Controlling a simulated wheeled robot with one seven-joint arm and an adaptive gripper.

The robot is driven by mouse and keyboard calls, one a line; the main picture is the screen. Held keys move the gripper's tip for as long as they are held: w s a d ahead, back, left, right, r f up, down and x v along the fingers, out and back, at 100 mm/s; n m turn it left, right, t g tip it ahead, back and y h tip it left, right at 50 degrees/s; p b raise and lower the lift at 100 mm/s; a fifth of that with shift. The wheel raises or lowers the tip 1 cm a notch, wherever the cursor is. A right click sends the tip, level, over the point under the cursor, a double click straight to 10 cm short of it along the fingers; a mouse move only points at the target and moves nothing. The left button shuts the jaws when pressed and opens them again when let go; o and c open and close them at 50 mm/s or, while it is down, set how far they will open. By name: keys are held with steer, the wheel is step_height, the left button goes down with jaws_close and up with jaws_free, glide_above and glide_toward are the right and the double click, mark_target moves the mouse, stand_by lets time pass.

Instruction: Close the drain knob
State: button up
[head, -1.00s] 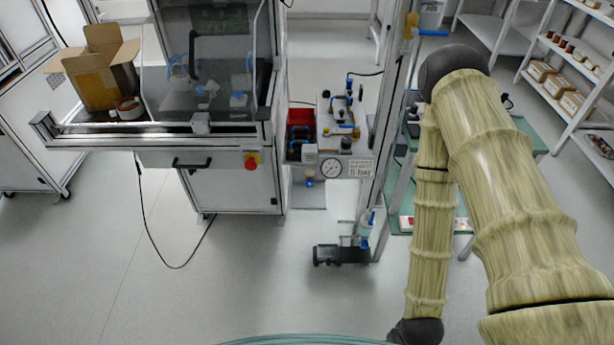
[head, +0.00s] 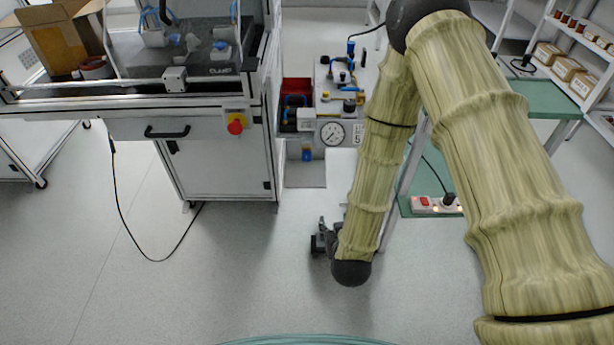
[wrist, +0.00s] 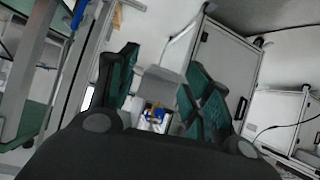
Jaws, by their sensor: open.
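A small blue part that looks like the drain knob (head: 307,154) hangs under the panel with the gauge in the head view. In the wrist view a blue and yellow part (wrist: 153,113), seemingly the same knob, shows between the fingers and beyond them. My gripper (wrist: 160,88) is open, with dark green finger pads on both sides and nothing between them. In the head view my gripper (head: 319,242) is low, below and slightly right of the blue part, apart from it and partly hidden behind my arm.
A green bench shelf with a power strip (head: 436,204) is on the right. The floor in front is clear.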

mark_target(307, 159)
steer(key=w+a+r+t+b, duration=0.6)
steer(key=w+a+t+b, duration=0.1)
steer(key=w+a+b, duration=0.15)
steer(key=shift+h, duration=0.4)
steer(key=w+b, duration=0.1)
steer(key=w, duration=0.4)
steer(key=w+b, duration=0.2)
steer(key=w, duration=0.3)
steer(key=shift+w+d+r, duration=0.15)
steer(key=shift+w, duration=0.25)
steer(key=c, duration=1)
steer(key=shift+c, duration=0.2)
